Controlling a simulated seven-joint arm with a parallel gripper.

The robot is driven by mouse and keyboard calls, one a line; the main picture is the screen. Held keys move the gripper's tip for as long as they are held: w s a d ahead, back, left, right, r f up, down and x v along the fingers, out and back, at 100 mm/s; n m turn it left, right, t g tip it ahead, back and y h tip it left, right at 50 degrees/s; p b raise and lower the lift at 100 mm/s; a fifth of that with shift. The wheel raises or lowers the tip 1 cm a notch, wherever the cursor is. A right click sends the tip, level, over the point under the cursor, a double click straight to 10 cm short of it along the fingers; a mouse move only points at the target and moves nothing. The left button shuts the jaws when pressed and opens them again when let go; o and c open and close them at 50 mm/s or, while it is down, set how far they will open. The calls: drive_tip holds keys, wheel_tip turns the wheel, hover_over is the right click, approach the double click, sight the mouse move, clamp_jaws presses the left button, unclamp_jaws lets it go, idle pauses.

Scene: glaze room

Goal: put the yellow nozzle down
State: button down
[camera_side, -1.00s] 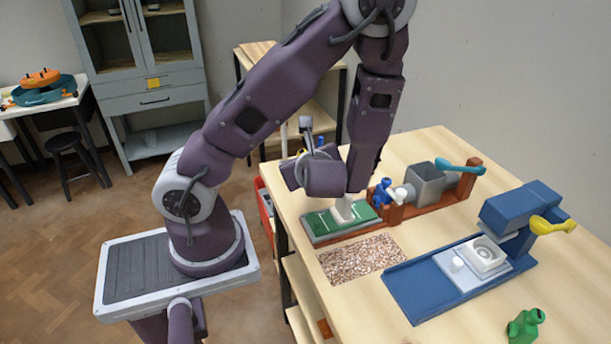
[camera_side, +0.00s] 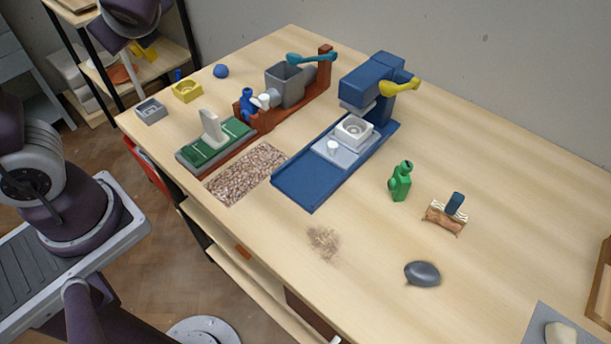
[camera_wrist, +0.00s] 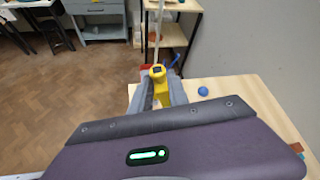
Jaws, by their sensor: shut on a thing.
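The yellow nozzle (camera_wrist: 158,73) shows in the wrist view between the two grey fingers of my gripper (camera_wrist: 158,92), which is shut on it. Its dark-ended top faces the camera; the fingers hide part of its lower body. In the side view, my gripper's purple housing is at the upper left, cut by the top edge. A yellow piece (camera_side: 145,50) shows just below it, probably the nozzle. The nozzle appears off the table, beyond its far left corner.
A grey block (camera_side: 151,111), a yellow block (camera_side: 187,91) and a blue ball (camera_side: 221,71) sit near the table's far left corner. A green board (camera_side: 232,133), a pebbled patch (camera_side: 246,174) and a blue press (camera_side: 300,184) stand nearer. A shelf (camera_wrist: 176,36) is behind the nozzle.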

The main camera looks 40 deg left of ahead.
drive_tip(key=s+d+f+n+g+h, duration=0.3)
drive_tip(key=s+d+n+g+h, duration=0.15)
drive_tip(key=d+n+g, duration=0.45)
drive_tip(key=s+d+f+n+g+h, duration=0.3)
drive_tip(key=s+d+n+g+h, duration=0.25)
drive_tip(key=d, duration=0.55)
drive_tip(key=w+d+r+n+t+h, duration=0.35)
drive_tip(key=w+d+n+h, duration=0.25)
drive_tip(key=d+n, duration=0.25)
drive_tip(key=w+d+r+n+t+h, duration=0.35)
drive_tip(key=w+d+n+h, duration=0.3)
drive_tip(key=d, duration=0.25)
drive_tip(key=shift+g+y, duration=0.25)
drive_tip(key=shift+g, duration=0.2)
drive_tip(key=f, duration=1.3)
drive_tip(key=s+f, duration=0.1)
drive_tip(key=f, duration=0.6)
drive_tip(key=shift+f, duration=0.1)
drive_tip(key=c, duration=1.3)
unclamp_jaws()
